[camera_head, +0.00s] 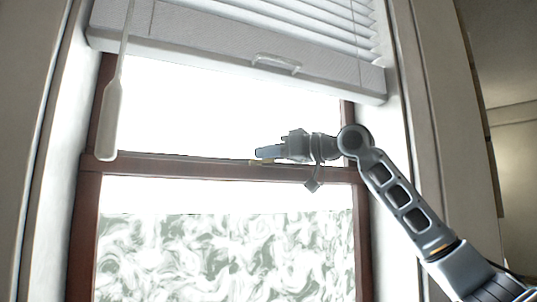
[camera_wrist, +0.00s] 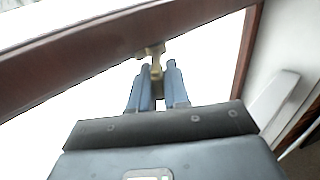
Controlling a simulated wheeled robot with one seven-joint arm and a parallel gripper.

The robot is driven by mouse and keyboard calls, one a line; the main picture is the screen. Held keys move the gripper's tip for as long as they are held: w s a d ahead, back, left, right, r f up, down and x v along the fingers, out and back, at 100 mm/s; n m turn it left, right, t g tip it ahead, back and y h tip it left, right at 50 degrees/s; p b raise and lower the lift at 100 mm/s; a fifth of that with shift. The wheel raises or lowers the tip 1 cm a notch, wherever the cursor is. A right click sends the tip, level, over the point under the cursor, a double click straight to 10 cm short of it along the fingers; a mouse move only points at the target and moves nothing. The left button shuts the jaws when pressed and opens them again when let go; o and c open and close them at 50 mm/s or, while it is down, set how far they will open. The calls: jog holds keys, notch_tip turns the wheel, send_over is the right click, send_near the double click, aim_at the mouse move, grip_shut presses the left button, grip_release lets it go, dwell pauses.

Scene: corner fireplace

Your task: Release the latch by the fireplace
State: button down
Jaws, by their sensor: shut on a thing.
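The latch (camera_wrist: 157,70) is a small brass-coloured piece on the brown meeting rail of the window, seen in the wrist view. In the head view the latch (camera_head: 262,161) shows as a thin tan strip at my fingertips. My gripper (camera_head: 260,153) reaches in from the right at rail height. In the wrist view my gripper (camera_wrist: 157,70) has its two blue fingers on either side of the latch's lower part, shut on it. The fingers hide part of the latch. No fireplace is in view.
The brown window rail (camera_head: 210,166) runs across behind my gripper. A raised white blind (camera_head: 230,38) with a handle hangs above. A white wand (camera_head: 111,120) hangs at the left. Patterned glass (camera_head: 225,255) fills the lower window. The wall frame stands at the right.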

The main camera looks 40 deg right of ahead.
jog(key=shift+a, duration=0.1)
jog(key=shift+w+a+m+g+h+b, duration=0.1)
jog(key=shift+a+m+h+b, duration=0.3)
jog(key=shift+m+h, duration=1.2)
jog(key=shift+s+a+m+g+h+b, duration=0.1)
jog(key=shift+a+m+h+b, duration=0.55)
jog(key=shift+h, duration=1.55)
jog(key=shift+w+a+m+g+h+b, duration=0.1)
jog(key=shift+a+m+h, duration=0.05)
jog(key=shift+m+h, duration=1.55)
jog(key=shift+h, duration=0.4)
jog(key=c, duration=1.2)
grip_release()
jog(key=shift+a, duration=0.1)
jog(key=b+v, duration=0.1)
jog(key=v, duration=0.6)
jog(key=shift+s+a, duration=0.1)
jog(key=shift+s, duration=0.25)
